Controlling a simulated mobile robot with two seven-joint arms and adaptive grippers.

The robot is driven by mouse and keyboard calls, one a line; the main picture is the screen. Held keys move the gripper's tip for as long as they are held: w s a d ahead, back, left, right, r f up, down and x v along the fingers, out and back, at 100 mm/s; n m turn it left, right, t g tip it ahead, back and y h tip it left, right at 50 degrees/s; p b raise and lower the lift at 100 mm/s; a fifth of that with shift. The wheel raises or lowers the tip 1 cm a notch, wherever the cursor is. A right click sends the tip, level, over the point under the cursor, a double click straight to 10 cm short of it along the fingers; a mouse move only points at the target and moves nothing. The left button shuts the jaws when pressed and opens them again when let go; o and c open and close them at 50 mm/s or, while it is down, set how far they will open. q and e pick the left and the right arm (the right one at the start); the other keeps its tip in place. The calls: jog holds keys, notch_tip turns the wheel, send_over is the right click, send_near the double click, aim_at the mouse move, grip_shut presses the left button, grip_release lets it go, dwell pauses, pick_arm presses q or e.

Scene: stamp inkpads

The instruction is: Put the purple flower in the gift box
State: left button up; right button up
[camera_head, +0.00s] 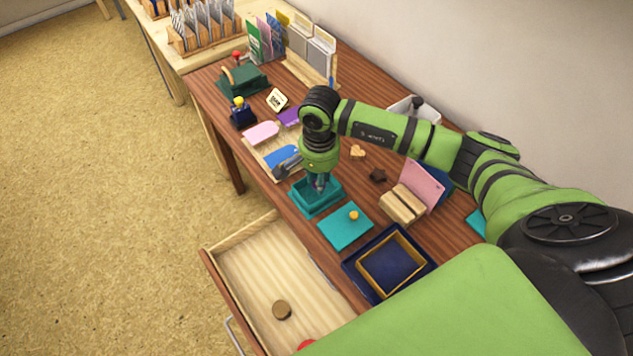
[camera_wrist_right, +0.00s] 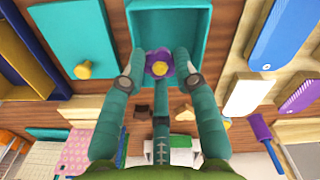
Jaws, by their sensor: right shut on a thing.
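The purple flower (camera_wrist_right: 153,70), with a pale center, is between the fingers of my right gripper (camera_wrist_right: 159,68), which is shut on it. The open teal box (camera_head: 299,207), taken as the gift box, stands near the table's front edge. My right gripper (camera_head: 319,187) points down at its opening; the box also shows in the wrist view (camera_wrist_right: 195,18). Whether the flower touches the box floor I cannot tell. A flat teal lid (camera_head: 340,232) with a yellow knob (camera_head: 353,215) lies beside the box. My left gripper is not in view.
A dark blue tray-like box with a yellow inner frame (camera_head: 420,263) stands to the right of the lid. An open drawer (camera_head: 250,265) juts out below the table. Blue (camera_head: 279,157) and pink (camera_head: 262,133) pieces lie left of the box. A brown star (camera_head: 378,175) lies behind.

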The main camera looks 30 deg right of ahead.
jog(key=shift+w+f, duration=0.3)
jog(key=shift+w, duration=0.15)
notch_tip(320, 180, down, 3)
jog(key=shift+f+p, duration=0.1)
jog(key=shift+p, duration=0.55)
jog(key=shift+f, duration=0.4)
jog(key=shift+f+b, duration=0.25)
jog(key=shift+b, duration=0.05)
jog(key=o, duration=0.4)
jog(key=shift+r, duration=0.1)
